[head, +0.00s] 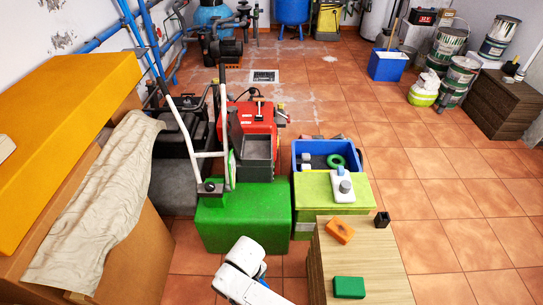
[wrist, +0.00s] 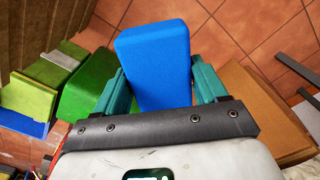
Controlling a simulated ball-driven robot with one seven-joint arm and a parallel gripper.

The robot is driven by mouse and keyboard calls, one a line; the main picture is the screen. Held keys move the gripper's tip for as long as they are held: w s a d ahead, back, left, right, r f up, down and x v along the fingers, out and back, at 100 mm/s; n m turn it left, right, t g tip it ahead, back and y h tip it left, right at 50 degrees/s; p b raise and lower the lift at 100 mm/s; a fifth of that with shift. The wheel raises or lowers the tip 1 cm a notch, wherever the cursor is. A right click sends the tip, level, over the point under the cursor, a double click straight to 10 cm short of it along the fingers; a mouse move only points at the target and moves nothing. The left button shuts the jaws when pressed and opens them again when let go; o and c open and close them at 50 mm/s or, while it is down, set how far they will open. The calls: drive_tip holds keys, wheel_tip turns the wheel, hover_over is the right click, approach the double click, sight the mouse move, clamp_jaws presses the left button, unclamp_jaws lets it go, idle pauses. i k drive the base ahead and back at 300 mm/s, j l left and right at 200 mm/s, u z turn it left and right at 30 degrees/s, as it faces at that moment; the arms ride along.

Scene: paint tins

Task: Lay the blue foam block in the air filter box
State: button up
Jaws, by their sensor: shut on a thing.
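My gripper (wrist: 158,82) is shut on the blue foam block (wrist: 152,50), with one teal finger at each side of it. The block sticks out well past the fingertips and touches nothing else that I can see. In the head view my white arm is at the bottom centre; the block cannot be made out there. A grey open-topped box (head: 259,148) on the front of the red machine (head: 255,114) looks like the air filter box. A dark upright panel stands at its left side. Its inside looks empty, though its floor is partly hidden.
A white handle frame (head: 222,110) rises at the left of the grey box. A green block (head: 243,215) stands in front. To the right are a blue crate (head: 298,157), a lime box (head: 350,212) and a wooden cabinet (head: 380,277). Tiled floor is free at the far right.

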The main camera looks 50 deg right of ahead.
sight(257, 153)
drive_tip(key=i+j+z, duration=0.35)
drive_tip(key=j, duration=0.25)
drive_tip(key=i+j+z, duration=0.2)
drive_tip(key=j, duration=0.15)
drive_tip(key=j+z, duration=0.2)
drive_tip(key=j, duration=0.15)
drive_tip(key=i+j+z, duration=0.2)
drive_tip(key=j, duration=0.15)
drive_tip(key=i+j+z, duration=0.3)
drive_tip(key=i, duration=0.25)
drive_tip(key=i+j+z, duration=0.35)
drive_tip(key=i, duration=0.2)
drive_tip(key=i+j, duration=0.45)
drive_tip(key=i, duration=0.15)
